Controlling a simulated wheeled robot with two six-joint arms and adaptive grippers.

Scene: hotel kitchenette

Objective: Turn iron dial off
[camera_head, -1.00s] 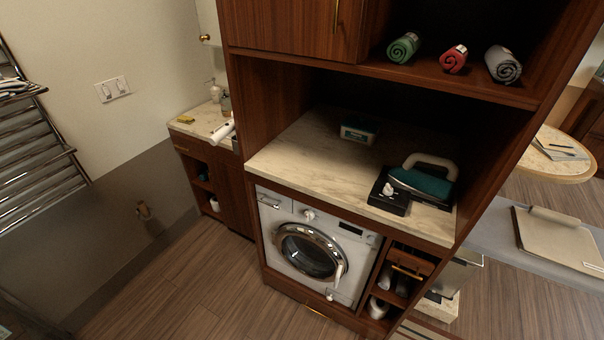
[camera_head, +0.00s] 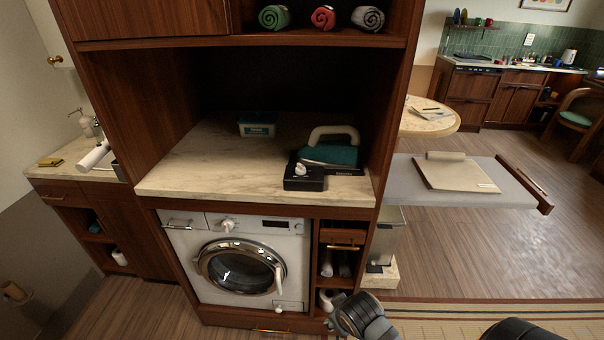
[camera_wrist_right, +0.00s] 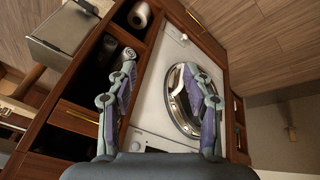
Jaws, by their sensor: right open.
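A teal iron with a pale handle (camera_head: 332,152) rests on a black base (camera_head: 304,180) on the marble counter, near its front right corner. A small white dial (camera_head: 301,169) stands on top of the base; its exact setting is too small to read. My right gripper shows in the right wrist view (camera_wrist_right: 160,62) with its two fingers spread and nothing between them, facing the washing machine front. Part of my right arm shows at the bottom of the head view, below and apart from the iron. My left gripper is out of view.
The counter (camera_head: 205,165) lies in a wooden alcove with side walls and a shelf with rolled towels (camera_head: 322,18) above. A teal-and-white box (camera_head: 256,126) stands at the back. A washing machine (camera_head: 240,262) is below. A grey board (camera_head: 405,187) juts out at right.

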